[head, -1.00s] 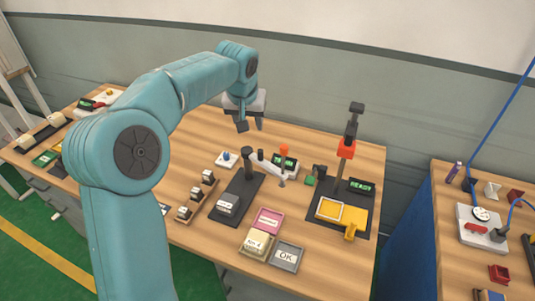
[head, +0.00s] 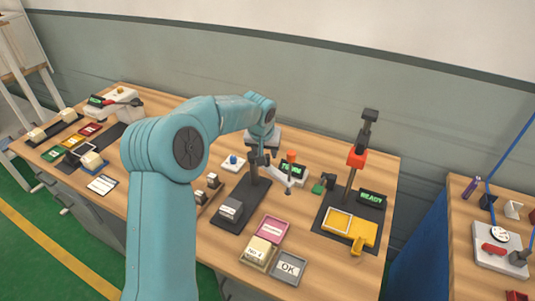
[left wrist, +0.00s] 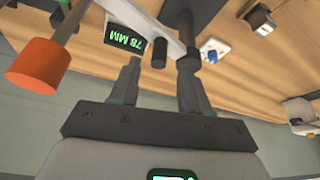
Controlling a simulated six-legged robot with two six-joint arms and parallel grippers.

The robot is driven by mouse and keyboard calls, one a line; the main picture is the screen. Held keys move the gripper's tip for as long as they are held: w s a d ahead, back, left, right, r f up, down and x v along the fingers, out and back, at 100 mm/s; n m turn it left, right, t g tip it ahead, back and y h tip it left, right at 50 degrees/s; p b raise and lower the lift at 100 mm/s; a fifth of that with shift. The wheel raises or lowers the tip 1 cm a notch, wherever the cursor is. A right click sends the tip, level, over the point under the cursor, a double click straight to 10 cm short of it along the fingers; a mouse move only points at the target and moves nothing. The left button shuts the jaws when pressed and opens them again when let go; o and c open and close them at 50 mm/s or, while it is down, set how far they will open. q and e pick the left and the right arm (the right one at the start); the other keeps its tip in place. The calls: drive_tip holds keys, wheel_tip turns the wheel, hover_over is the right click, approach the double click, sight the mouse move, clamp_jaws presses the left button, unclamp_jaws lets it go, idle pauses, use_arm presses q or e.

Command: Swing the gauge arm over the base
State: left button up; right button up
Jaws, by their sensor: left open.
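The gauge arm (head: 279,174) is a pale bar with an orange knob (head: 291,157) near its outer end. It points right from a dark post (head: 253,172), off to the side of the dark base plate (head: 234,213). A pale labelled block (head: 230,209) sits on that plate. My left gripper (head: 262,159) is at the post's top and partly hides it. In the left wrist view, the gauge arm (left wrist: 110,17) crosses above my open fingers (left wrist: 159,68). A short dark peg (left wrist: 159,53) shows between the fingertips; contact cannot be told. My right gripper is out of view.
A green-lit display (head: 293,170) stands behind the gauge arm; it reads 78 MM in the wrist view. A tall stand with a red block (head: 357,156) rises to the right. Pink (head: 273,229) and grey (head: 289,267) trays lie in front. A white button box (head: 233,162) is left.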

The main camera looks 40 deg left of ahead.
sight(267, 156)
use_arm(q)
drive_tip(key=x, duration=0.3)
drive_tip(key=shift+w+f, duration=0.1)
drive_tip(key=shift+f, duration=0.15)
drive_tip(key=shift+w+a+f, duration=0.1)
drive_tip(key=shift+w+f, duration=0.15)
drive_tip(key=shift+f, duration=0.05)
drive_tip(key=shift+s+r, duration=0.2)
drive_tip(key=shift+s, duration=0.05)
drive_tip(key=shift+w+f, duration=0.15)
clamp_jaws()
